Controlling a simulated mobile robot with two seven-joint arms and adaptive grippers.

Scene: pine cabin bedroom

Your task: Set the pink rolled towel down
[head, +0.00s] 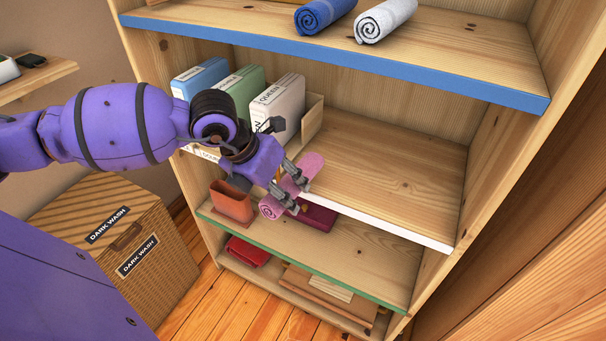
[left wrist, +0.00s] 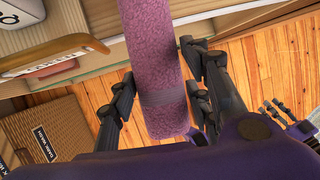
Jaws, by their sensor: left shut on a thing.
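The pink rolled towel (head: 271,208) is held in my left gripper (head: 298,197), in front of the shelf unit near the front edge of the white-edged shelf (head: 400,195). In the left wrist view the towel (left wrist: 152,55) runs up between the two fingers of that gripper, with floor planks behind it. The fingers close on it from both sides. Its far end is cut off by the frame in that view. My right gripper (left wrist: 274,110) shows small at the right of the left wrist view; its opening is unclear.
Bed-linen boxes (head: 278,105) stand at the left of the white-edged shelf; its right part is bare. Blue (head: 322,14) and white (head: 385,18) rolled towels lie on the blue-edged shelf. The green-edged shelf (head: 365,250) holds a terracotta pot (head: 231,203) and a maroon item (head: 318,217).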

